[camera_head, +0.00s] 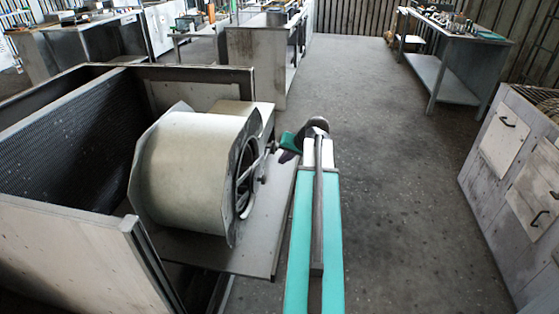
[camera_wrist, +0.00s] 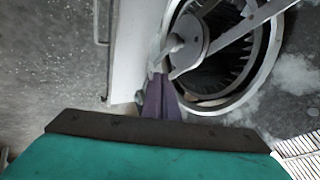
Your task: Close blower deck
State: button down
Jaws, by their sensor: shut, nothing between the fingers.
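The blower deck (camera_head: 262,250) is a flat grey metal slab sticking out of the housing cabinet (camera_head: 70,240) toward the right. The blower (camera_head: 190,165), a pale drum with a round dark inlet, sits on it. In the wrist view the inlet ring (camera_wrist: 268,60) and its struts fill the upper right. The deck (camera_wrist: 133,50) shows as a pale strip left of it, with a thin bar handle (camera_wrist: 101,25) on its outer edge. My gripper (camera_head: 287,156) is over the deck's outer side beside the inlet; its purple fingers (camera_wrist: 161,97) are shut and empty. Whether they touch anything is unclear.
My arm covers part of the floor right of the deck. Open concrete floor (camera_head: 400,200) lies beyond it. A worn cabinet (camera_head: 515,180) stands at the right, and workbenches (camera_head: 455,62) stand at the back.

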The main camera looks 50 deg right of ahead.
jog(key=w+a+f, duration=0.1)
jog(key=w+f, duration=0.6)
jog(key=w, duration=0.1)
jog(key=shift+w+a+p, duration=0.25)
jog(key=shift+w+p, duration=0.05)
jog(key=shift+w+d, duration=0.1)
dwell(0.6)
